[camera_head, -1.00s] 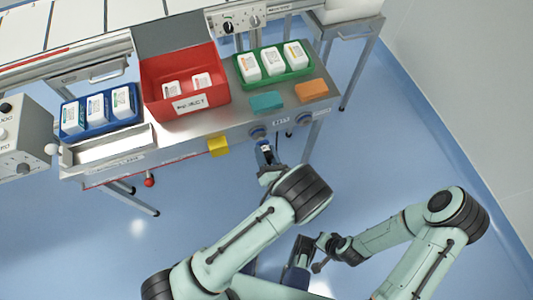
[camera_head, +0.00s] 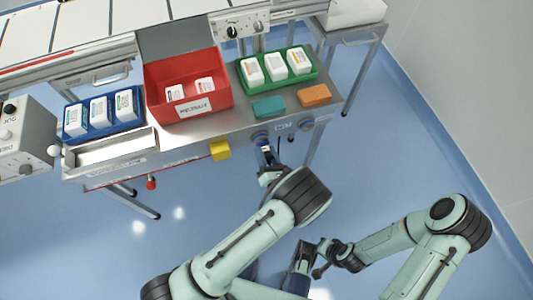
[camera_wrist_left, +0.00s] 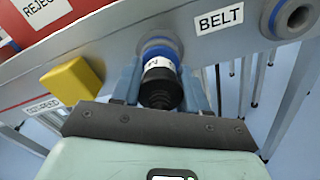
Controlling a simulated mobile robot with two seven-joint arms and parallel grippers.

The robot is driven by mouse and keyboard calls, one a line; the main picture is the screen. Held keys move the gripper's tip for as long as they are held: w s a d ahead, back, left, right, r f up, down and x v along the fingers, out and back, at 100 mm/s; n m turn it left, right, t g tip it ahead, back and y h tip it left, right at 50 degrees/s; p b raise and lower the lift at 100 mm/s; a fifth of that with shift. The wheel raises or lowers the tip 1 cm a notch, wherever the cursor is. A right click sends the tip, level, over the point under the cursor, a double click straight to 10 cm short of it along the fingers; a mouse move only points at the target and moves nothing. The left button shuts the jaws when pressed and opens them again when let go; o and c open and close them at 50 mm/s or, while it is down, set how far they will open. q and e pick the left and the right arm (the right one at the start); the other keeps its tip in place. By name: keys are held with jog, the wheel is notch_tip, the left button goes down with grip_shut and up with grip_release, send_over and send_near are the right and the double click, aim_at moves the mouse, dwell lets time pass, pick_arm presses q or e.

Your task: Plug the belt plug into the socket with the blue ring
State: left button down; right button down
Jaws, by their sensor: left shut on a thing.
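My left gripper (camera_wrist_left: 163,88) is shut on the belt plug (camera_wrist_left: 160,85), a dark stepped plug with a white lettered band. The blue fingers lie on either side of it. In the head view this socket (camera_head: 261,138) is just above my left gripper (camera_head: 267,160). My right gripper (camera_head: 322,258) is low in the head view, away from the table.
A second round socket (camera_wrist_left: 294,18) lies right of the label. A yellow block (camera_head: 220,150) juts from the panel to the left. A red reject bin (camera_head: 190,118), blue tray (camera_head: 103,133), green tray (camera_head: 300,79) and teal and orange blocks stand on the table.

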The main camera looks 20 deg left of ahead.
pick_arm(q)
jog(key=shift+w+a, duration=0.3)
jog(key=shift+w, duration=0.15)
dwell(0.3)
jog(key=c, duration=0.5)
grip_release()
jog(key=p+v, duration=0.1)
jog(key=v, duration=1.2)
pick_arm(e)
jog(key=s, duration=0.1)
jog(key=s+a+r+g, duration=0.1)
jog(key=s, duration=0.1)
jog(key=shift+a+r, duration=0.2)
jog(key=shift+r, duration=0.1)
pick_arm(q)
jog(key=shift+s+d, duration=0.1)
jog(key=shift+d, duration=0.05)
